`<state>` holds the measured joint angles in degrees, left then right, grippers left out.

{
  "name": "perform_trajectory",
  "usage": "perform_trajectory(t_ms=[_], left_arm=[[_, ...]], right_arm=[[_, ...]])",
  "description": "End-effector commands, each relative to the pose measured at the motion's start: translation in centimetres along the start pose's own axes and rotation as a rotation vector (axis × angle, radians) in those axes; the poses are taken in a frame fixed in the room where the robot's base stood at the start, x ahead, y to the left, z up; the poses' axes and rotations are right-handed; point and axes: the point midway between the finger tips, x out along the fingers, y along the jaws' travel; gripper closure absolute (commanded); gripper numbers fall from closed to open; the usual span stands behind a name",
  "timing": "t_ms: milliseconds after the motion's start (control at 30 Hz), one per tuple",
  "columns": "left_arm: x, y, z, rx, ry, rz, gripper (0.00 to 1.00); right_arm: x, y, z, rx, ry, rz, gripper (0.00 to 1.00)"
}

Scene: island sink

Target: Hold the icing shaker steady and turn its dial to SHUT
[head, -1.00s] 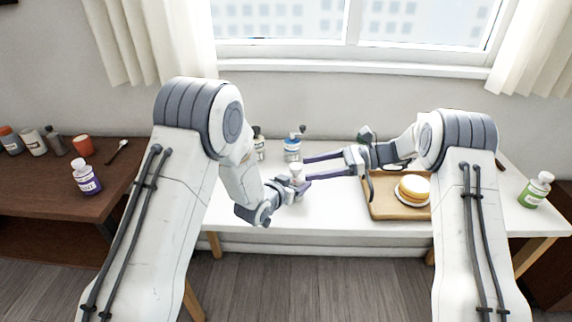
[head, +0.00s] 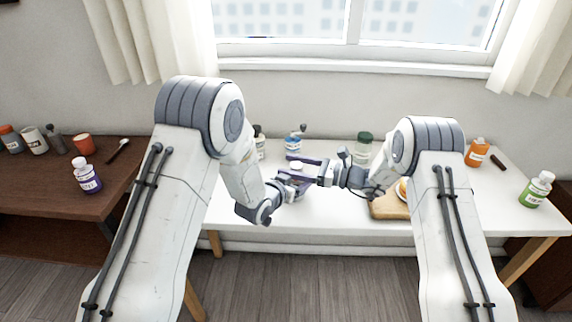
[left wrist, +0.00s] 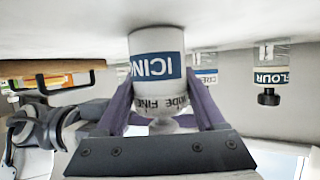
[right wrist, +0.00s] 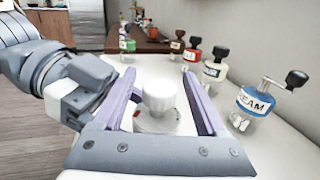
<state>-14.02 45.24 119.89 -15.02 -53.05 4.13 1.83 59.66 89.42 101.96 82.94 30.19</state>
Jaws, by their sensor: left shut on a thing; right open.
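The icing shaker stands on the white table, mostly hidden between my grippers in the head view, where its white top (head: 296,166) shows. In the left wrist view, which is upside down, its white body with a blue ICING label (left wrist: 157,68) sits between the fingers of my left gripper (left wrist: 158,82), shut on it. Lettering reading WIDE and FINE shows near its top. In the right wrist view my right gripper (right wrist: 158,78) is open, with a finger on each side of the shaker's white dial knob (right wrist: 158,92). A small red mark shows below the knob; the dial's setting is not readable.
A blue-labelled bottle with a crank (head: 294,145) and a green-lidded jar (head: 364,147) stand behind. A wooden tray (head: 385,209) is right, partly behind my right arm. Orange (head: 477,153) and green (head: 536,190) bottles stand farther right. A dark table (head: 110,202) is left.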

Motion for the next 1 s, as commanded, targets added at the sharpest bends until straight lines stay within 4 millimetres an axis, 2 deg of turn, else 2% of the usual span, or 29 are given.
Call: perform_trajectory(t_ms=[33,200,467,533,667,700,1000], left_arm=[[0.0,0.0,-0.1,0.000,0.001,0.000,0.91],[0.0,0.0,-0.1,0.000,0.001,0.000,0.91],[0.0,0.0,-0.1,0.000,0.001,0.000,0.91],[0.0,0.0,-0.1,0.000,0.001,0.000,0.91],[0.0,0.0,-0.1,0.000,0.001,0.000,0.91],[0.0,0.0,-0.1,0.000,0.001,0.000,0.91],[0.0,0.0,-0.1,0.000,0.001,0.000,0.91]], right_arm=[[0.7,0.1,0.0,0.000,0.001,0.002,0.26],[1.7,0.0,0.0,0.000,0.000,0.000,0.26],[1.8,0.0,0.0,0.001,0.000,0.000,0.26],[1.8,0.0,0.0,0.001,0.000,0.000,0.45],[1.8,0.0,0.0,0.001,0.000,0.000,0.94],[1.8,0.0,0.0,0.001,0.000,0.000,1.00],[1.8,0.2,0.0,-0.003,-0.002,0.098,1.00]])
